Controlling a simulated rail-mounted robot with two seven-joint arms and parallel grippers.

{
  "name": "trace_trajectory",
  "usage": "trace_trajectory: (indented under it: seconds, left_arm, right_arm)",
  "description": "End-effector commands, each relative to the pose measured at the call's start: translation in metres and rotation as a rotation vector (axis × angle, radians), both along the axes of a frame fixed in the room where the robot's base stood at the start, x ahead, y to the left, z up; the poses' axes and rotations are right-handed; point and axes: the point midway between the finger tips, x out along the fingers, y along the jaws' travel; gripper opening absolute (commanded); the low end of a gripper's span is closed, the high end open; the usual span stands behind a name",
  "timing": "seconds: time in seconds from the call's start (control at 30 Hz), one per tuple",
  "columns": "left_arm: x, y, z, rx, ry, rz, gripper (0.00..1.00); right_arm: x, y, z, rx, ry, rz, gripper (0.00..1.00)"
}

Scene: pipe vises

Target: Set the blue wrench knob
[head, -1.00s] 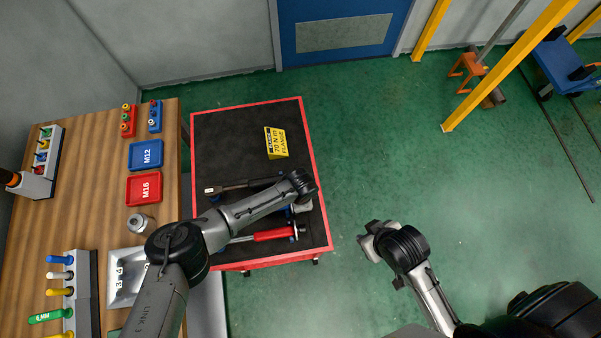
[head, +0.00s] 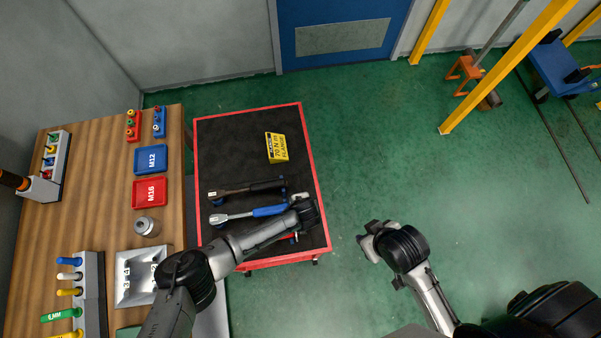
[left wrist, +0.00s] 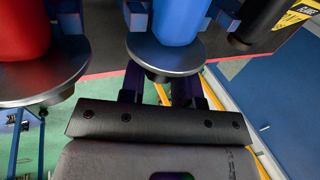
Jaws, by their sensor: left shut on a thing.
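The blue wrench (head: 262,211) lies on the black-topped cart, its silver head to the left. In the left wrist view its blue handle (left wrist: 178,20) ends in a grey disc-shaped knob (left wrist: 165,57). My left gripper (head: 300,208) is at the handle's right end. In the left wrist view the dark fingers of my left gripper (left wrist: 160,85) are shut at this knob, their tips partly hidden behind it. My right gripper (head: 370,240) hangs over the floor right of the cart, away from the wrenches; its finger gap is unclear.
A black wrench (head: 245,188) lies behind the blue one. A red handle (left wrist: 22,40) shows beside it in the left wrist view; my arm covers it in the head view. A yellow 70 N m flange sign (head: 277,147) stands on the cart (head: 230,140). A wooden bench (head: 105,195) is left.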

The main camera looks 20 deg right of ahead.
Motion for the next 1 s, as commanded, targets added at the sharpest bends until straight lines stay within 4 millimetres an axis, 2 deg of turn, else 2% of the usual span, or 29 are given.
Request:
trace_trajectory:
  seconds: [0.1, 0.13, 0.4, 0.63, 0.77, 1.0]
  left_arm:
    - [0.0, 0.0, 0.0, -0.001, 0.001, 0.002, 0.06]
    - [0.0, 0.0, 0.0, -0.001, 0.001, 0.002, 0.32]
    - [0.0, 0.0, 0.0, 0.0, 0.001, 0.001, 0.56]
    - [0.0, 0.0, 0.001, 0.0, 0.001, 0.001, 0.56]
    - [-0.003, 0.001, 0.008, -0.001, 0.002, 0.001, 0.56]
    - [-0.017, 0.003, 0.043, -0.003, 0.003, 0.0, 0.56]
  right_arm:
    - [0.0, 0.0, 0.0, 0.001, 0.0, -0.001, 0.43]
    - [0.0, 0.0, 0.0, 0.001, 0.0, -0.001, 0.43]
    - [0.0, 0.0, 0.0, 0.0, 0.0, 0.0, 0.43]
    - [0.0, -0.002, 0.0, -0.007, 0.0, 0.004, 0.43]
    - [0.0, -0.003, 0.002, -0.01, 0.001, 0.006, 0.43]
    - [0.0, -0.003, 0.008, -0.01, 0.001, 0.006, 0.43]
